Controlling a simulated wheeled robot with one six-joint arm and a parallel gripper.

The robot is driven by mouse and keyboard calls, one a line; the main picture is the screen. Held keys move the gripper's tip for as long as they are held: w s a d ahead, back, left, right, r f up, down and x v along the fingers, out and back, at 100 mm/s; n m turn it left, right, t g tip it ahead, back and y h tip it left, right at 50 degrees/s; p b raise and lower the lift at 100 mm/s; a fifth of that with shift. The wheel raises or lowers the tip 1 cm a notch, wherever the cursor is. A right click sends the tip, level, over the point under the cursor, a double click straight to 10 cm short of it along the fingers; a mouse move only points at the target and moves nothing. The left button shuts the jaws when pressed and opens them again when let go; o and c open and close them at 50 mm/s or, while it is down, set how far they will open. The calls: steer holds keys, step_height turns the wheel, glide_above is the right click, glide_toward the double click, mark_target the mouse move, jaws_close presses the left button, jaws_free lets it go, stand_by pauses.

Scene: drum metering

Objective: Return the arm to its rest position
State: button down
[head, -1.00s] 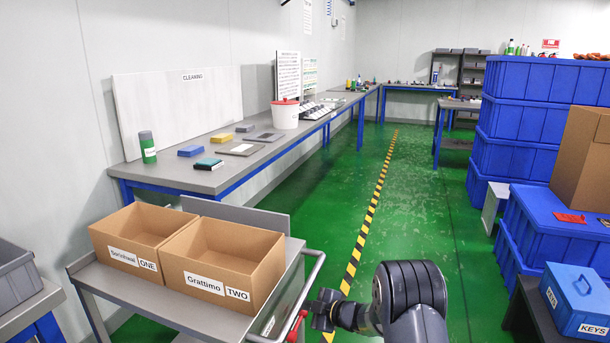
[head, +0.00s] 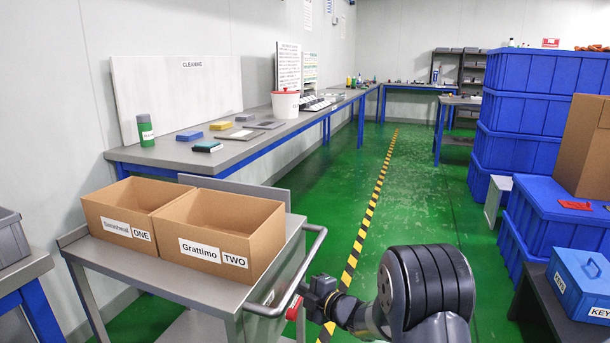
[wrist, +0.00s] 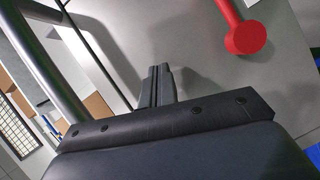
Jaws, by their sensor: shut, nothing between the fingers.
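My arm reaches in from the lower right of the head view, with its dark rounded links in front of the green floor. My gripper (head: 308,286) is at the right end of the grey cart (head: 180,284), close to its push handle (head: 290,275). In the wrist view my gripper (wrist: 158,72) shows its two fingers together, with nothing between them. A grey panel lies behind the fingers in that view, and a red round-ended part (wrist: 245,38) is at upper right.
Two open cardboard boxes, labelled ONE (head: 118,230) and TWO (head: 212,255), stand on the cart. A long workbench (head: 170,155) runs along the left wall. Blue crates (head: 525,110) and a blue KEYS box (head: 585,285) are at right. Green floor lies clear between.

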steer(key=b, duration=0.1)
steer(key=s+n+b, duration=0.1)
steer(key=s+n+t+b, duration=0.1)
steer(key=shift+a+f+y, duration=0.25)
steer(key=shift+a+y, duration=0.05)
steer(key=shift+a, duration=0.1)
steer(key=shift+s+a+f+n+t+y+b, duration=0.1)
steer(key=shift+s+a+n+t+y+b, duration=0.15)
steer(key=shift+s+n+b, duration=0.5)
steer(key=shift+s+a+f+n+t+y+b, duration=0.1)
steer(key=shift+s+a+n+t+y+b, duration=0.15)
steer(key=shift+s+n+b, duration=0.5)
steer(key=shift+w, duration=0.2)
steer(key=shift+d, duration=0.2)
